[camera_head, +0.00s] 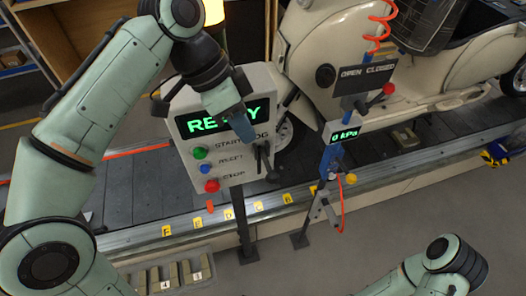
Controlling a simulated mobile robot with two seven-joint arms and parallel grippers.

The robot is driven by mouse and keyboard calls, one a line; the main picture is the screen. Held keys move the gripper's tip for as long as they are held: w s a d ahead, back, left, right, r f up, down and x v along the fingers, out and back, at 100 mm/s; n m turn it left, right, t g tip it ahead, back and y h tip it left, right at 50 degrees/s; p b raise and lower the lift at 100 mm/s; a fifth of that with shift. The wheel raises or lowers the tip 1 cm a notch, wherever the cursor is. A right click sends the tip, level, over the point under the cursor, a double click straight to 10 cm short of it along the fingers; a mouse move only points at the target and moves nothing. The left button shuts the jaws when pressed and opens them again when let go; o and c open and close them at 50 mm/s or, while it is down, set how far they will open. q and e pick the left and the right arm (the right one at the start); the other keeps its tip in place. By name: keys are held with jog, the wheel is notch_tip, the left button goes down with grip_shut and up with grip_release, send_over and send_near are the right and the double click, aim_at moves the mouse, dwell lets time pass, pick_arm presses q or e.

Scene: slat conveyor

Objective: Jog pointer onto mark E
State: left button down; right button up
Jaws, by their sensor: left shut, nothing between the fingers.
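The control panel (185,160) stands on a post and reads READY. It has green, blue and red buttons and a black jog lever (259,158) at its right. My left gripper (244,134) is shut and empty in front of the panel, just left of and above the lever; I cannot tell whether it touches the panel. A small orange piece, seemingly the pointer (210,206), sits at the conveyor's near edge. It lies between the yellow mark E (197,222) and mark D (228,212), nearer E. My right gripper is out of view.
The slat conveyor (128,195) runs behind the panel and carries a cream scooter (330,45). A second post with an OPEN CLOSED box (365,76) and a 0 kPa display (342,135) stands right of the panel. Metal blocks (180,273) lie at the bottom left.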

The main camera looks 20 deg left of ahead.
aim_at(271, 171)
pick_arm(q)
jog(key=b+x, duration=0.2)
jog(key=x, duration=0.7)
jog(key=shift+w+b, duration=0.1)
jog(key=shift+b, duration=0.25)
jog(key=shift+d+f, duration=0.2)
jog(key=shift+f, duration=0.25)
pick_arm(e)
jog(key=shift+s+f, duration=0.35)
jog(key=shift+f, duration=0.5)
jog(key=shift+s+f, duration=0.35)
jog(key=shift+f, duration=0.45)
